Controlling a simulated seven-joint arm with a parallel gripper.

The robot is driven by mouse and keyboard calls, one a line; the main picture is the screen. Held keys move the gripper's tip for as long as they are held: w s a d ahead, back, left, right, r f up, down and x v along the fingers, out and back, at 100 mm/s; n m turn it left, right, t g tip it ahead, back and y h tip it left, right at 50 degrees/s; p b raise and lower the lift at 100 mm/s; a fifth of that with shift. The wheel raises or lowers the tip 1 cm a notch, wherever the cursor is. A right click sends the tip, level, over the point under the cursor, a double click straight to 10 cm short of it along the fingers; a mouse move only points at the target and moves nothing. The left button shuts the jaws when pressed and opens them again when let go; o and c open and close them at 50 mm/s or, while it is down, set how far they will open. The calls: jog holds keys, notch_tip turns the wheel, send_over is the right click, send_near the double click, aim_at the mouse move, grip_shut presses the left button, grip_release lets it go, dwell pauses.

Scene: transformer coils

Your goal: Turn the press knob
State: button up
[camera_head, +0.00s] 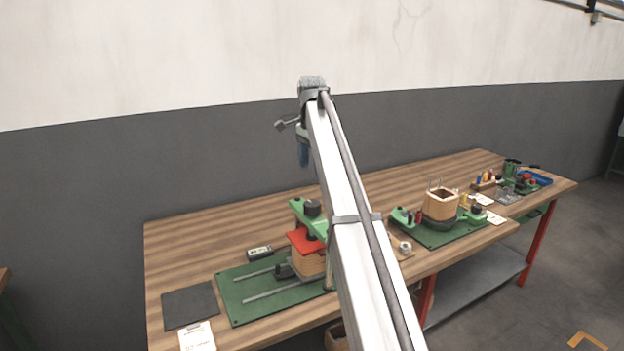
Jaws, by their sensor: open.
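The press stands on a green base plate (250,303) on the bench. It has a green arm (299,206) with a dark round knob (312,208) on top. Under the arm, a red plate (303,241) lies over a wooden block (308,263). My white arm crosses in front and hides the press's right side. My gripper (303,155) hangs small below the arm's far end, in front of the grey wall and above the press in the picture. It appears empty and apart from the knob. Its fingers are too small to make out clearly.
A second green plate to the right holds a wooden coil former (440,204) and another dark knob (477,209). A dark mat (190,305), a white sheet (197,337) and a small meter (259,253) lie near the press. Bare wood lies behind and left of the press.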

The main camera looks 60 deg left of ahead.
jog(key=shift+r, duration=0.85)
